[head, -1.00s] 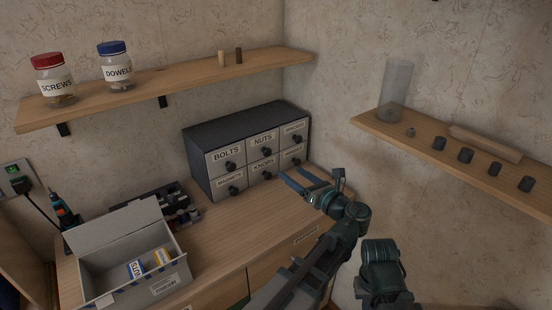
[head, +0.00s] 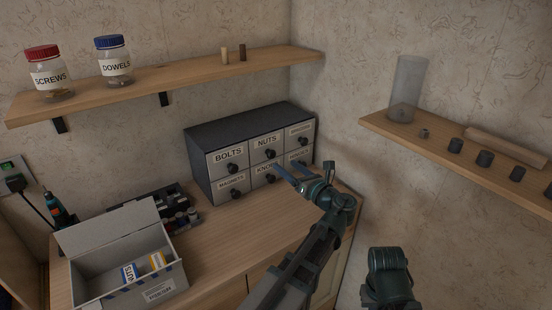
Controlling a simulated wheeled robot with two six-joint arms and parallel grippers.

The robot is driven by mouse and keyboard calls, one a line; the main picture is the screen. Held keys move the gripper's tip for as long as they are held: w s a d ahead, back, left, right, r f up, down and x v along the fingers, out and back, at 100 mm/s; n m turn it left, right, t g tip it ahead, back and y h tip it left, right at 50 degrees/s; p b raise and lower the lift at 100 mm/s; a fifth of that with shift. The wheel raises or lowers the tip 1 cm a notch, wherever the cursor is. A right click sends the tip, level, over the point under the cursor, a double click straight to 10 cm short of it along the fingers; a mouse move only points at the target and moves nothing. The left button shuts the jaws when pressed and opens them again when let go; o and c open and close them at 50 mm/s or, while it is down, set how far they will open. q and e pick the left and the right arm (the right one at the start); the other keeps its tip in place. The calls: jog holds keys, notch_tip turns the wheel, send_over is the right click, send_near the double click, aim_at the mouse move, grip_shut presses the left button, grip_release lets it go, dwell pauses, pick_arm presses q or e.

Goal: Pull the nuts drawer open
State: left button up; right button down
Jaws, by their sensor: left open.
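The nuts drawer (head: 260,149) is the top middle drawer of a dark grey cabinet (head: 245,122) on the bench. It is labelled NUTS, looks shut flush with its neighbours, and has a round black knob (head: 270,154). My left gripper (head: 289,171) is open and empty, its blue fingers pointing at the cabinet front. In the picture its fingertips lie just below and right of the nuts knob, over the lower drawers, and partly hide them. I cannot tell how far they are from the front. My right gripper is not in view.
The bolts drawer (head: 227,157) is left of the nuts drawer. An open grey box (head: 120,265) with small packets stands at the front left of the bench. A shelf with jars hangs above; another shelf (head: 450,150) is at the right. The bench before the cabinet is clear.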

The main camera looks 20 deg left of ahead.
aim_at(273, 155)
pick_arm(q)
jog(key=x, duration=0.7)
jog(key=shift+d, duration=0.1)
grip_shut()
jog(key=shift+d, duration=0.1)
dwell(1.2)
